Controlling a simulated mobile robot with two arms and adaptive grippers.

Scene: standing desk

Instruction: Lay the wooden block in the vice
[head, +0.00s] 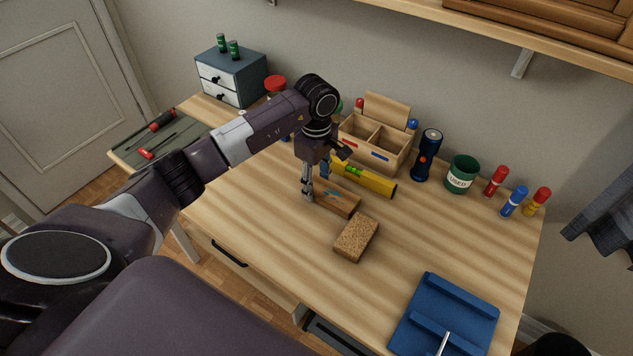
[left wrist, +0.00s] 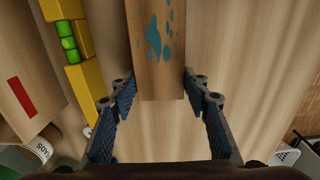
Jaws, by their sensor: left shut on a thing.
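The wooden block (head: 338,200) is a flat plank with blue paint stains, near the middle of the desk. My left gripper (head: 315,184) comes down over its far left end. In the left wrist view the fingers (left wrist: 158,86) are closed on both sides of the block (left wrist: 150,75), near its end. The block lies flat, at or very close to the desk top; I cannot tell if it touches. The blue vice (head: 408,340), with two raised bars and a metal rod, sits empty at the front right. My right gripper is not in view.
A yellow spirit level (head: 375,182) lies just behind the block. A cork block (head: 357,239) lies between the block and the vice. A wooden organiser (head: 392,152), flashlight (head: 426,155), green tin (head: 462,174) and markers (head: 514,200) stand along the back. The desk right of the cork block is clear.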

